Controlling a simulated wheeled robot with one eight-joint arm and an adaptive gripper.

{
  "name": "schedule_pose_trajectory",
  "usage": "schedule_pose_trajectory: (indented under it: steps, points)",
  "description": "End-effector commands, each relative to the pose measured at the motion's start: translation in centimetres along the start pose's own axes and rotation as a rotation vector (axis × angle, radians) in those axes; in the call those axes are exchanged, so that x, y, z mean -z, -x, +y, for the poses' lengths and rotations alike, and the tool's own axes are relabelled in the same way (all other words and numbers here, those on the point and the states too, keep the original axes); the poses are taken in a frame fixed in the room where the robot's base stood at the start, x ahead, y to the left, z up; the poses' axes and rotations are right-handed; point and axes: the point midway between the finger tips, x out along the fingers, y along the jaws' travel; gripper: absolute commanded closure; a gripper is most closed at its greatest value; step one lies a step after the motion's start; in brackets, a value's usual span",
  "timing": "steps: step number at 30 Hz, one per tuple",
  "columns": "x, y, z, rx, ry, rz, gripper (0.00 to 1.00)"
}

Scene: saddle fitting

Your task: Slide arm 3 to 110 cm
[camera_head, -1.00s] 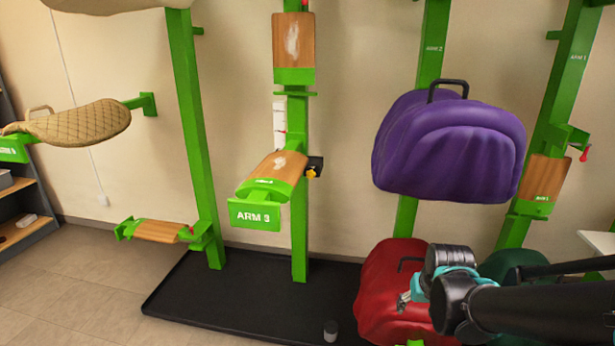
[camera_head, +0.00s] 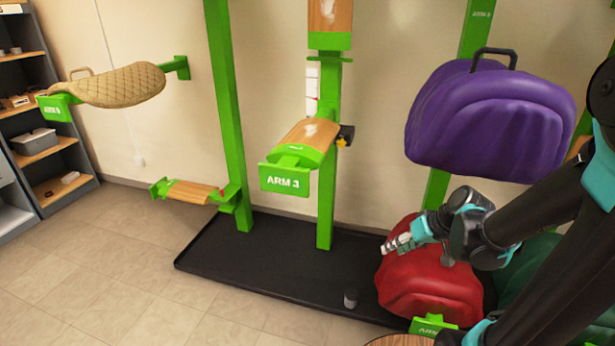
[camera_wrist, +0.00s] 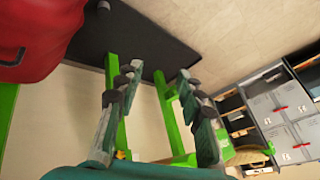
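Arm 3 (camera_head: 309,141) is a wood-topped saddle arm with a green "ARM 3" plate, mounted on a green upright post (camera_head: 327,205). A black clamp with a yellow-orange knob (camera_head: 342,141) sits at its right, by the post. A white scale strip (camera_head: 312,88) shows on the post above the arm; its marks are too small to read. My gripper (camera_head: 390,245) is to the lower right of arm 3, in front of the red saddle, well apart from the arm. In the wrist view my gripper (camera_wrist: 160,112) has its fingers spread with nothing between them.
A purple saddle (camera_head: 490,120) hangs at right, above a red saddle (camera_head: 430,275). A tan quilted saddle (camera_head: 115,86) hangs at left. A black floor tray (camera_head: 270,265) lies under the posts with a small grey cup (camera_head: 351,298) on it. Shelves (camera_head: 40,140) stand far left.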

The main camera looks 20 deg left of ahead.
Motion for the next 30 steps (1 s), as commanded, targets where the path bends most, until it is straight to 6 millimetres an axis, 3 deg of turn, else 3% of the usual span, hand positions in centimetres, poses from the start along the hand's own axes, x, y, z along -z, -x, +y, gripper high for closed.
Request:
schedule_pose_trajectory:
  steps: [6,15,21,30]
  points:
    - [7.0,-1.9,-3.6,0.288,0.245,0.143,0.62]
    - [15.1,-2.1,-6.7,0.598,0.590,0.498,0.62]
    - [17.9,-1.4,-7.2,0.694,0.746,0.727,0.62]
    - [19.0,-1.4,-8.0,0.721,0.802,0.822,0.62]
